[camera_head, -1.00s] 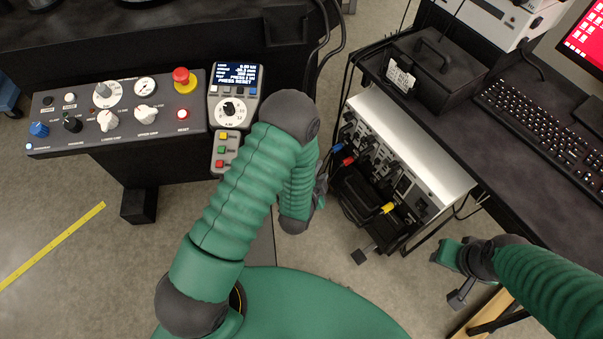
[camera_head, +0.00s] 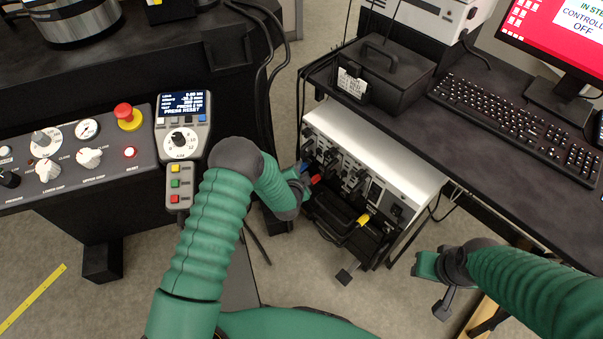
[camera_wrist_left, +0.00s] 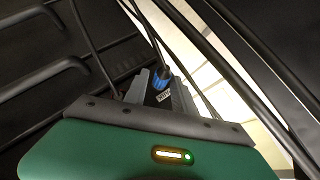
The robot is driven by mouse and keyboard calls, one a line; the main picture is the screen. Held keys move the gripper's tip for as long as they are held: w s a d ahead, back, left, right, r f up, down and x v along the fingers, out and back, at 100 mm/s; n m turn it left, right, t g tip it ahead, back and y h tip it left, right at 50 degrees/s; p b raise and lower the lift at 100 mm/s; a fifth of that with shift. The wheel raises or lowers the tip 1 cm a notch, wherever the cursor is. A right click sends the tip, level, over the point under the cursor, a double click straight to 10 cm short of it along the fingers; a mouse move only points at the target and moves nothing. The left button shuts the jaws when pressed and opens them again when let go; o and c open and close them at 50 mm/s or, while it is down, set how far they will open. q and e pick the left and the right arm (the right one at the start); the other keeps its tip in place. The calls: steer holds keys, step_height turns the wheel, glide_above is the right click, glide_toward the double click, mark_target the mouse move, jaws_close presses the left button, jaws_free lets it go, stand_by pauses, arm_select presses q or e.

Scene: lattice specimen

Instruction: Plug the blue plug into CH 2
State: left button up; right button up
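The blue plug (camera_wrist_left: 158,80) shows in the left wrist view between the two grey fingers of my left gripper (camera_wrist_left: 160,88), with a cable running up from it. The fingers stand apart, and I see no clear contact with the plug. A small white label lies just below the plug. In the head view blue (camera_head: 305,167) shows at my left gripper (camera_head: 303,174), beside the rack's front panel (camera_head: 350,172); the forearm partly hides it. The CH 2 marking is not readable. My right gripper (camera_head: 434,284) is open and empty, right of the rack.
A red plug (camera_head: 316,179) and a yellow one (camera_head: 362,219) are at the rack front. A desk with a keyboard (camera_head: 515,122) and black case (camera_head: 385,70) stands above.

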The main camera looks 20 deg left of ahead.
arm_select(q)
steer(key=shift+c, duration=0.3)
jaws_close()
stand_by(0.6)
